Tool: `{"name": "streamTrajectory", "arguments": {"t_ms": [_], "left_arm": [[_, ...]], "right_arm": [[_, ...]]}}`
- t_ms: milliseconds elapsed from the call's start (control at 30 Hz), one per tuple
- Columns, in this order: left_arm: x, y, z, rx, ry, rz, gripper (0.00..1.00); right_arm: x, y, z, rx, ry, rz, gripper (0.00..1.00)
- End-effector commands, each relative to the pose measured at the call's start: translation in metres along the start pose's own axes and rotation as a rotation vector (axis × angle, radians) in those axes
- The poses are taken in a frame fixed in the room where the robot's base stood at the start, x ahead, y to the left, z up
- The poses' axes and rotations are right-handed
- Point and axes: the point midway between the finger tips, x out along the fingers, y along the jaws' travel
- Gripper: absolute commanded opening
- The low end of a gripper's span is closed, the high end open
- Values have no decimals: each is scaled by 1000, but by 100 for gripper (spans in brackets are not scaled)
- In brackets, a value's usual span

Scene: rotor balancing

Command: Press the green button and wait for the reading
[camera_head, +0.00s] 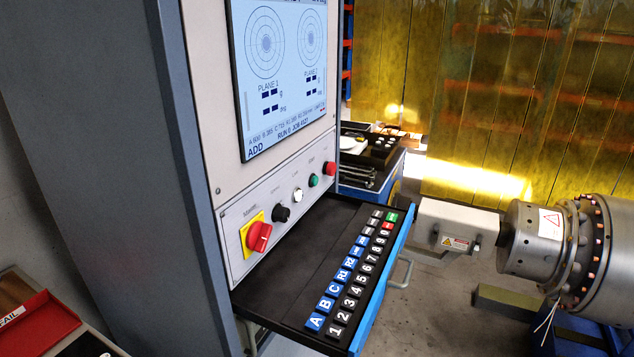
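A round green button (313,181) sits on the control panel (237,206) of the grey cabinet. A white button (298,195) is to its left and a red button (330,169) to its right. The display (285,110) above shows two round plots, labelled PLANE 1 and apparently PLANE 2, with dark dashes where values stand. Its lower lines read "ADD" and roughly "RUN 0". Its top edge is cut off. The rotor (600,250) is at the right, partly out of frame. Neither of my grippers is in view, and nothing touches the green button.
A drawer with a keypad (350,272) juts out below the panel; one of its keys is green. A red and yellow rotary switch (258,236) and a black knob (282,214) are on the panel. A red tray (40,325) is lower left. A yellow curtain (480,90) hangs behind.

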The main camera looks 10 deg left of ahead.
Motion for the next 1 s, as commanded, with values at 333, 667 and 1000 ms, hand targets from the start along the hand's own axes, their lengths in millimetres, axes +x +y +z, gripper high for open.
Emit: {"name": "streamTrajectory", "arguments": {"t_ms": [333, 667, 1000], "left_arm": [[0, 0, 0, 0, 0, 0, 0], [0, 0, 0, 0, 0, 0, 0], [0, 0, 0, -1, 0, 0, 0]], "right_arm": [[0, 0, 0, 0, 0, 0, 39], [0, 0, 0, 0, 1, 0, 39], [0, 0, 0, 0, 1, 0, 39]]}}
